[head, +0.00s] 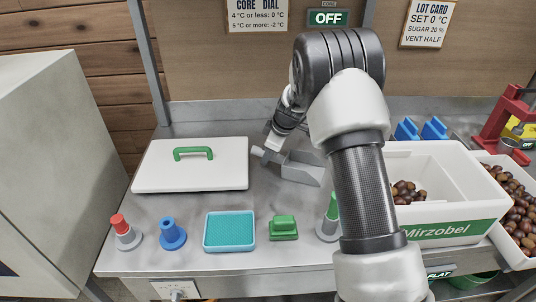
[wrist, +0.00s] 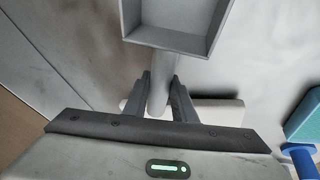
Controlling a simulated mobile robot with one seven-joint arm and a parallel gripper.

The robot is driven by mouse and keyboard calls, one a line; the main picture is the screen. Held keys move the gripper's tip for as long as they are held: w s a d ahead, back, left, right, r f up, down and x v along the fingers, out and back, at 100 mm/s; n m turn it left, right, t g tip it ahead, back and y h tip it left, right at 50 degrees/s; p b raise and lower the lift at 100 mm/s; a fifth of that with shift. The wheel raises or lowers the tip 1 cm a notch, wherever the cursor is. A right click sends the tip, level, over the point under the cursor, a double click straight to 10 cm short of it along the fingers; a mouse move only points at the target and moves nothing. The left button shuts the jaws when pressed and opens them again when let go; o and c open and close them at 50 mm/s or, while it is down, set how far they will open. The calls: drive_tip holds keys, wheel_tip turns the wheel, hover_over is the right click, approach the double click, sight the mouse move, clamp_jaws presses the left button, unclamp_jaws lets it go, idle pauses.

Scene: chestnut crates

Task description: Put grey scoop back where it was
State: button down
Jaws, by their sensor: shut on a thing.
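The grey scoop (head: 302,168) is at the middle of the steel counter, right of the white lid, its square pan pointing right. My gripper (head: 271,142) is shut on its handle; the handle's pale end (head: 258,151) sticks out to the left. In the wrist view the scoop's pan (wrist: 175,38) is at the top, and its handle runs down between the two fingers of my gripper (wrist: 161,84). I cannot tell whether the scoop touches the counter. My arm hides part of the counter to its right.
The white lid (head: 160,170) with a green handle lies left. In front stand a red-topped holder (head: 124,232), blue holder (head: 172,234), teal tray (head: 230,246), green block (head: 283,228) and green-topped holder (head: 329,222). A white crate (head: 450,165) with chestnuts stands right.

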drive_tip(key=c, duration=1.5)
unclamp_jaws()
drive_tip(key=shift+o, duration=0.2)
